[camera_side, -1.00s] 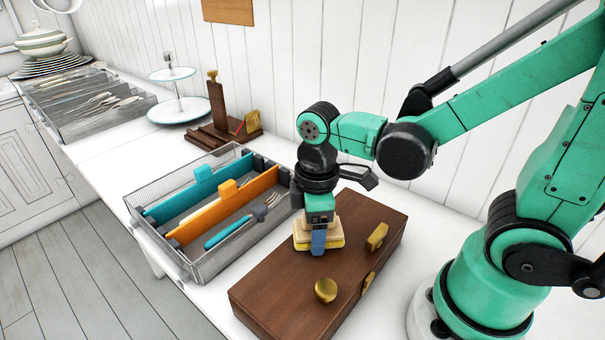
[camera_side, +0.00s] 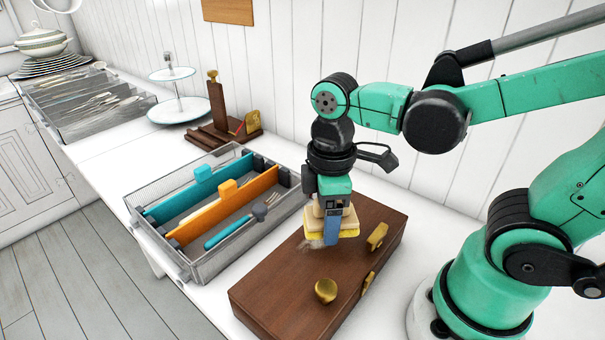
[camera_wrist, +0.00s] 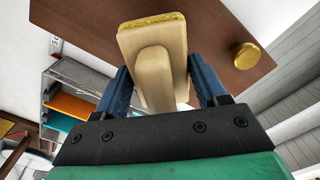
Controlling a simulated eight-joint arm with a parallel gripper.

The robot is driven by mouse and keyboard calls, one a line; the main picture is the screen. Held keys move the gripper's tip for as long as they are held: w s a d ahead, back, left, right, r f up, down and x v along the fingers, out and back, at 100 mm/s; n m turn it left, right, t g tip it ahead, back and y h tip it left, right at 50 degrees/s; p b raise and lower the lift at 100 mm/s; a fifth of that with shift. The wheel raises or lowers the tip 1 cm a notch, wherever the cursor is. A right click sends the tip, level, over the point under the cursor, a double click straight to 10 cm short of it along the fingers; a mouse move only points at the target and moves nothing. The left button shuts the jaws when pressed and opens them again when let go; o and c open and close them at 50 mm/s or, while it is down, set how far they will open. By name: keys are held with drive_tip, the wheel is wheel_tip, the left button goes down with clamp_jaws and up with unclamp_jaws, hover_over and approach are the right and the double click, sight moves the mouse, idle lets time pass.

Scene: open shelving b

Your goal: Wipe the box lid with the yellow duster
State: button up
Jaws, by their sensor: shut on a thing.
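The brown wooden box (camera_side: 285,280) lies on the white counter, its lid closed, with a round brass knob (camera_side: 326,290) and brass fittings (camera_side: 377,236) on it. A pale smudge (camera_side: 312,244) shows on the lid just left of the duster. My gripper (camera_side: 332,222) is shut on the wooden handle of the yellow duster (camera_side: 349,227), over the far part of the lid. In the wrist view the blue fingers (camera_wrist: 158,88) flank the wooden handle, and the duster's yellow edge (camera_wrist: 150,21) faces the lid. I cannot tell whether the pad touches the lid.
A wire mesh tray (camera_side: 205,262) with teal and orange dividers and a fork stands close left of the box. Behind it are a dark wooden stand (camera_side: 222,130) and a two-tier cake stand (camera_side: 180,105). The white panelled wall runs behind.

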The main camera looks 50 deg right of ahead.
drive_tip(key=shift+r, duration=2.3)
drive_tip(key=shift+s+f, duration=0.1)
drive_tip(key=shift+f, duration=0.05)
